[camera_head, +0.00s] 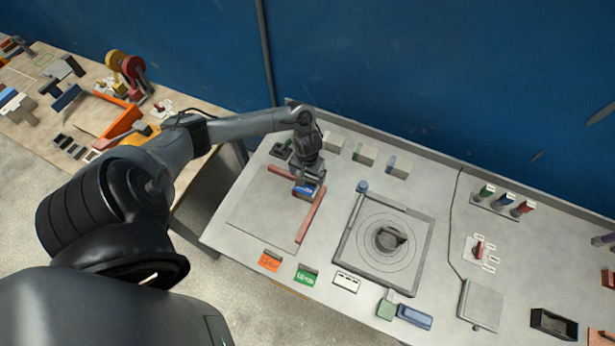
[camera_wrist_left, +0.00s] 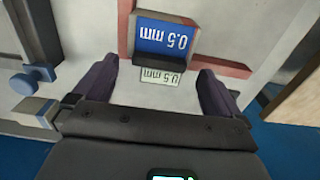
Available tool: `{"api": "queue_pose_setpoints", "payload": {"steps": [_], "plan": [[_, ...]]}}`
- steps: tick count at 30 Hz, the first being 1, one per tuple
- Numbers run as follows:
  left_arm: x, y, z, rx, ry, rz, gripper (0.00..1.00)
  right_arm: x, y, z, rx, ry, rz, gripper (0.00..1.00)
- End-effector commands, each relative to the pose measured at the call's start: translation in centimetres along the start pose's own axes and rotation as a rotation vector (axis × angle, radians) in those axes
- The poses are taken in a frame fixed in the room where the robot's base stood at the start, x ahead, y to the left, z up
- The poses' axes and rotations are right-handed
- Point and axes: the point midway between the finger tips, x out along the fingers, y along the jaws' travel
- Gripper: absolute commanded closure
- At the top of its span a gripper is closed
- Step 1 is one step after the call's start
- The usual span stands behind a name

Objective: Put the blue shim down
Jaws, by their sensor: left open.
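The blue shim (camera_head: 305,191), marked 0.5 mm, lies at the inner corner of two red strips (camera_head: 311,216) on the pale panel. In the left wrist view the blue shim (camera_wrist_left: 166,36) sits just ahead of the fingers, with a dark grey edge towards me. My left gripper (camera_head: 308,176) is over the far side of the shim, partly hiding it. In the left wrist view the left gripper (camera_wrist_left: 158,76) has its fingers wide apart with nothing between them but a pale 0.5 mm label (camera_wrist_left: 160,78). My right gripper is not in view.
A square plate with rings and a dark knob (camera_head: 390,239) stands right of the panel. Orange (camera_head: 270,261) and green (camera_head: 307,275) labelled pieces lie along the front. Several small blocks (camera_head: 365,155) line the back. Bare bench shows between these.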

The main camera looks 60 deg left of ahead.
Motion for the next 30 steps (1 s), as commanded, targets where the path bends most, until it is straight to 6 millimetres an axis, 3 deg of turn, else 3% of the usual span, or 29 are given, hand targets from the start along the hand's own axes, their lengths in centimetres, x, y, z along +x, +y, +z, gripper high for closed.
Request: {"api": "queue_pose_setpoints", "payload": {"steps": [12, 17, 20, 23, 27, 30], "plan": [[-7.8, 0.0, -0.1, 0.002, 0.003, -0.001, 0.01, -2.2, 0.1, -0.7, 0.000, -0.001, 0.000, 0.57], [-9.1, 0.1, 0.0, 0.006, 0.003, 0.001, 0.01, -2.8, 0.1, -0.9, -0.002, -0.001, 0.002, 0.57], [-9.0, 1.2, 0.6, 0.049, 0.013, 0.020, 0.01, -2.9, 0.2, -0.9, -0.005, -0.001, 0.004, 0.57], [-8.0, 4.0, 2.0, 0.156, 0.047, 0.068, 0.01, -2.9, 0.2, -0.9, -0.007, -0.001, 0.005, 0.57], [-6.6, 10.4, 5.6, 0.391, 0.155, 0.176, 0.01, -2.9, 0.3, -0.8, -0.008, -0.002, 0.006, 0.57], [-6.9, 15.5, 9.0, 0.554, 0.272, 0.252, 0.01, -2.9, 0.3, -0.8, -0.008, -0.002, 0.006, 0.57]]}}
